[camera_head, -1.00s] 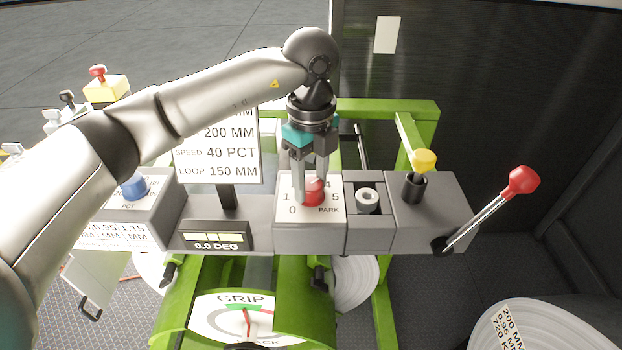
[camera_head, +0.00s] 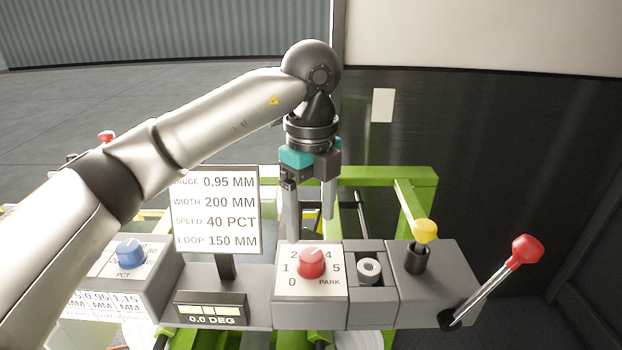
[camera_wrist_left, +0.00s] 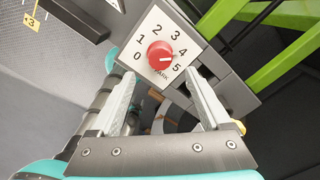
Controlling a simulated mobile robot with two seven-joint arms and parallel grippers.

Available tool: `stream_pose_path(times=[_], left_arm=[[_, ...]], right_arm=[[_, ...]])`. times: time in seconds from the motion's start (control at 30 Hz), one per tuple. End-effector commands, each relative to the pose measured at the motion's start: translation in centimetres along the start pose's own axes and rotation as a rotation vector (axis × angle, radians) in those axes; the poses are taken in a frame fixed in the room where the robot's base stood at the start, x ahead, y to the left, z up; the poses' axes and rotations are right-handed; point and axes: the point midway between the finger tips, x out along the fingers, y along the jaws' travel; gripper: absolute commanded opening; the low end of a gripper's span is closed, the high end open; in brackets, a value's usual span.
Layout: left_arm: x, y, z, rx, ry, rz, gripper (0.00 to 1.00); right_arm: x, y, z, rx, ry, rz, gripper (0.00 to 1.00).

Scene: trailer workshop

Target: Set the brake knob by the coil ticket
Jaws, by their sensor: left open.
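The red brake knob (camera_head: 312,263) sits on a white dial plate (camera_head: 328,288) marked 0 to 5 and PARK. The knob also shows in the left wrist view (camera_wrist_left: 160,56); its pale mark points to the 4–5 side, exact number unclear. My left gripper (camera_head: 309,225) is open and empty, with its fingers above and behind the knob, apart from it. In the wrist view its fingertips (camera_wrist_left: 162,74) are spread, with the knob beyond them. The coil ticket is out of view now. My right gripper is not in view.
A sign (camera_head: 217,210) reads 0.95 MM, 200 MM, 40 PCT and 150 MM. A blue knob (camera_head: 131,254) and a 0.0 DEG display (camera_head: 210,309) lie left. A yellow-capped control (camera_head: 425,231) and a red-handled lever (camera_head: 525,250) stand right. A green frame (camera_head: 390,174) runs behind.

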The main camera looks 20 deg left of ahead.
Motion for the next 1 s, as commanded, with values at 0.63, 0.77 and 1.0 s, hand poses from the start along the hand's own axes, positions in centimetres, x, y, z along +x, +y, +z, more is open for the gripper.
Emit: stream_pose_path(times=[0.63, 0.77, 1.0], left_arm=[[-7.5, 0.0, 0.0, -0.001, 0.0, 0.0, 0.81], [-7.5, 0.0, 0.0, -0.001, 0.0, 0.0, 0.81], [-7.5, 0.0, 0.0, 0.0, 0.0, 0.0, 0.81]], right_arm=[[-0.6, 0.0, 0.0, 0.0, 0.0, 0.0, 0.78], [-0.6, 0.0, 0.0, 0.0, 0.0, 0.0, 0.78], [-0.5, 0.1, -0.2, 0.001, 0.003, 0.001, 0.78]])
